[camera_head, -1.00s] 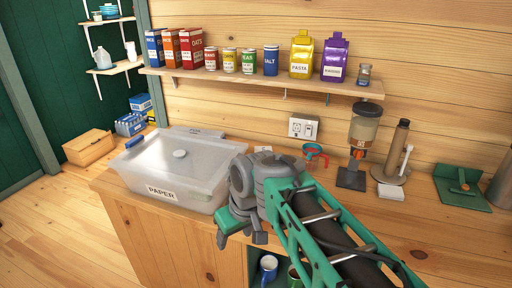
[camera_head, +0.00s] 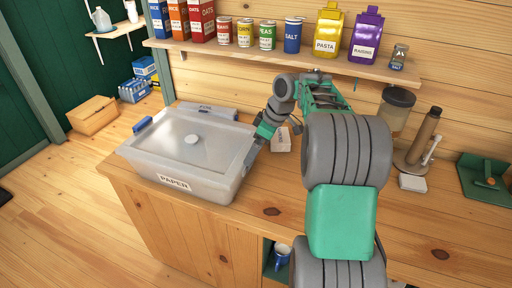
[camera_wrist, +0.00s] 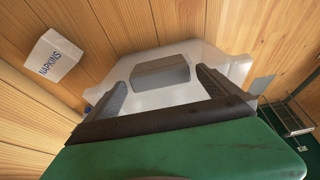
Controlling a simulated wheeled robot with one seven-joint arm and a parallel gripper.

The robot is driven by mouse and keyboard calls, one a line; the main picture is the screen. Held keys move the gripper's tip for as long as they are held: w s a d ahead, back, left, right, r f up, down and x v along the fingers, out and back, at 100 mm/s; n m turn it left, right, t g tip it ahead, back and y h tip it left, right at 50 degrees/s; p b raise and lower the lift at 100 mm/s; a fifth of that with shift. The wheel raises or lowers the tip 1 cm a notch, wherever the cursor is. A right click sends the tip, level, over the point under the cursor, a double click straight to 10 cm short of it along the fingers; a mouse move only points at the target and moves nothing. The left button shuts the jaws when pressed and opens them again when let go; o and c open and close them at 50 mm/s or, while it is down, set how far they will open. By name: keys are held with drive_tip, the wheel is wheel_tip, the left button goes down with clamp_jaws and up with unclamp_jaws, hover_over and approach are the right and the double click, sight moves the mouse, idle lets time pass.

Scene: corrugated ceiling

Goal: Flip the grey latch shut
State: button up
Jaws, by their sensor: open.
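A clear lidded bin (camera_head: 185,160) labelled PAPER stands on the wooden counter. A blue latch (camera_head: 143,124) shows at its left end. In the wrist view a grey latch (camera_wrist: 160,71) shows against the pale bin end (camera_wrist: 190,97). My gripper (camera_head: 250,157) is at the bin's right end, pointing down and left. In the wrist view its two dark fingers (camera_wrist: 160,82) are apart, with the grey latch between them in the picture and nothing held. I cannot tell whether they touch it. In the head view my gripper hides the latch.
A white napkins box (camera_head: 282,141) stands on the counter just right of my gripper; it also shows in the wrist view (camera_wrist: 54,58). A grey box (camera_head: 208,110) lies behind the bin. A shelf (camera_head: 290,59) with tins and cartons hangs above. The front counter is clear.

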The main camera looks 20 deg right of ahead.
sight(249, 147)
drive_tip(key=shift+w+f, duration=0.1)
drive_tip(key=shift+f, duration=0.05)
drive_tip(key=shift+a, duration=0.1)
drive_tip(key=c, duration=1.3)
drive_tip(key=shift+w+a+f+g+h+b, duration=0.3)
drive_tip(key=shift+w+a+g+h+b, duration=0.3)
drive_tip(key=shift+g+h+b, duration=0.35)
drive_tip(key=shift+w+a+f+b, duration=0.15)
drive_tip(key=shift+w+f+b, duration=0.1)
drive_tip(key=shift+b, duration=0.95)
drive_tip(key=shift+w+a+g+h+b, duration=0.1)
drive_tip(key=shift+g+h+b, duration=0.3)
drive_tip(key=shift+b, duration=0.35)
drive_tip(key=shift+a+r+b, duration=0.1)
drive_tip(key=shift+r+b, duration=0.3)
drive_tip(key=shift+b, duration=0.3)
drive_tip(key=shift+r, duration=0.2)
